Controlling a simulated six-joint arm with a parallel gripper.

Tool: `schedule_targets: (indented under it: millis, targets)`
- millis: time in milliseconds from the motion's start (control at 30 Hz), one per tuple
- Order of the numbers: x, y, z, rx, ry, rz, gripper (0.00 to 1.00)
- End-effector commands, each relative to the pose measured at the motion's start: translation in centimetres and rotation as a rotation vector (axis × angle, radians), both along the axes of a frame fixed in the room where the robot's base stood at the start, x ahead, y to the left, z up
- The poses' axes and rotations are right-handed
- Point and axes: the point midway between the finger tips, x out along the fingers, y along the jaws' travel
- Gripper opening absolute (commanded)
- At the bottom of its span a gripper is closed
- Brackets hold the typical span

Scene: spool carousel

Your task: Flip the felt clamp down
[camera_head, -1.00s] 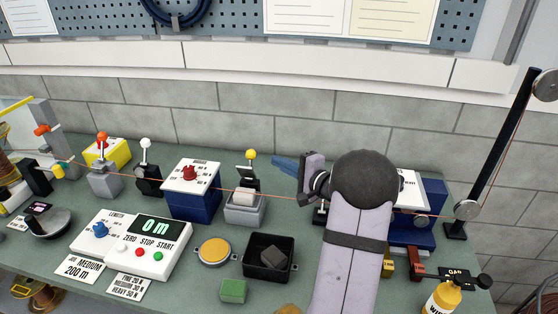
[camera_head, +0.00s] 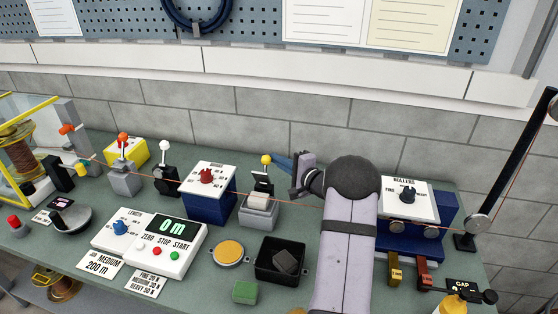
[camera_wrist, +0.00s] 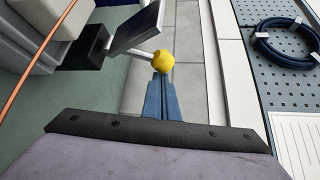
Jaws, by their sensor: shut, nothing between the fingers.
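The felt clamp has a grey base (camera_head: 258,217) with a pale felt pad on top. Its hinged flap stands up behind the pad, with a yellow ball knob (camera_head: 266,159) at the upper end. In the wrist view the yellow knob (camera_wrist: 160,62) sits on a light rod beside the tilted grey flap (camera_wrist: 135,27). My gripper (camera_head: 274,157) has its blue fingers shut and empty, with the tips right beside the knob on its right. In the wrist view the fingertips (camera_wrist: 159,78) are just below the knob; I cannot tell whether they touch it.
An orange wire (camera_wrist: 42,62) runs across the bench through the clamp. A blue box with a red knob (camera_head: 208,180) stands left of the clamp, and the rollers unit (camera_head: 448,208) is to the right. A black tray (camera_head: 262,275) lies in front.

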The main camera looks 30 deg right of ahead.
Motion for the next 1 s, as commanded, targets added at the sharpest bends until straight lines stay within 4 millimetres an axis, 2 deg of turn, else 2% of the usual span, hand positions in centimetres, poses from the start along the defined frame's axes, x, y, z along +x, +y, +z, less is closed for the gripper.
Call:
schedule_targets:
  millis: [1000]
  targets:
    - [-1.2,0.7,0.4,0.000,0.002,0.002,0.00]
